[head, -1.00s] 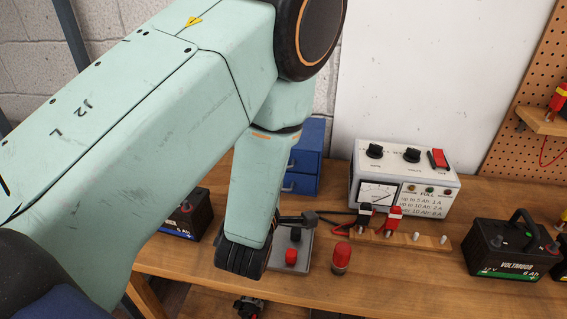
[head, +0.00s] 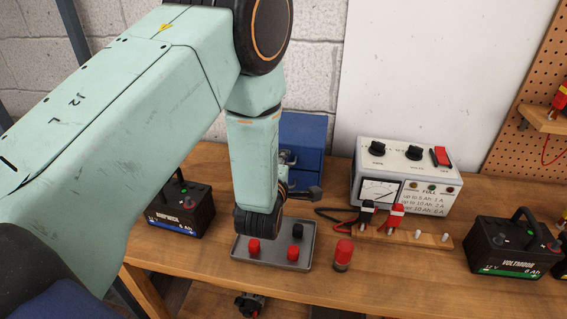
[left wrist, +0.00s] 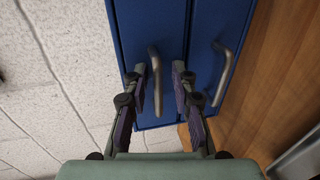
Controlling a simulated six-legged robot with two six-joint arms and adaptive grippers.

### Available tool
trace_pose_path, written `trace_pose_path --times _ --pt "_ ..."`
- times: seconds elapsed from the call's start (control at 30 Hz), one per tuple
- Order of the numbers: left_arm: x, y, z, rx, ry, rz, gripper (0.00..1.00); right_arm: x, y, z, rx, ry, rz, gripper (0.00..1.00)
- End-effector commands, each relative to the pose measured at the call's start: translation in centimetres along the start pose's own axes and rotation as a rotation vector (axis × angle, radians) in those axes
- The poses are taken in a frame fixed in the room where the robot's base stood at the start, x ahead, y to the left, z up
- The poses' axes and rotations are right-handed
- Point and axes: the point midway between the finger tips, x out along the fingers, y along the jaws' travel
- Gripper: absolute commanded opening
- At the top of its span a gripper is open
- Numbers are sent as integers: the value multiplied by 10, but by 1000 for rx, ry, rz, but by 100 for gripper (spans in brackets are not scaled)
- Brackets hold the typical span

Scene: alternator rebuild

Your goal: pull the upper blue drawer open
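The blue drawer cabinet (head: 303,126) stands against the wall, partly hidden behind my left arm. Its upper drawer (head: 310,160) looks closed. In the left wrist view the upper drawer's metal handle (left wrist: 157,82) lies between the two fingers of my left gripper (left wrist: 156,92). The fingers are apart, with a gap on either side of the handle. The lower drawer's handle (left wrist: 222,76) is to the right, outside the fingers. In the head view my left gripper (head: 288,158) is at the cabinet front, partly hidden by its wrist. My right gripper is not in view.
A grey tray (head: 240,248) with red and black caps lies below my left wrist, with a red-capped jar (head: 343,255) beside it. A charger (head: 405,178) stands right of the cabinet. One battery (head: 180,210) is at left, another (head: 505,248) at right.

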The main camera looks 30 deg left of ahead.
Motion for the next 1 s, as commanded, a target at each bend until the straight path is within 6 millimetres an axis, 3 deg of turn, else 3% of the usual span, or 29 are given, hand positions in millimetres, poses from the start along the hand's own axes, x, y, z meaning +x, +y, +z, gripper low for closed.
trace_pose_path --times 0.27,1.0 --pt "0 0 0 0 0 -1 0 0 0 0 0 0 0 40" --pt "-1 0 0 -1 2 1 0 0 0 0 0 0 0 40"
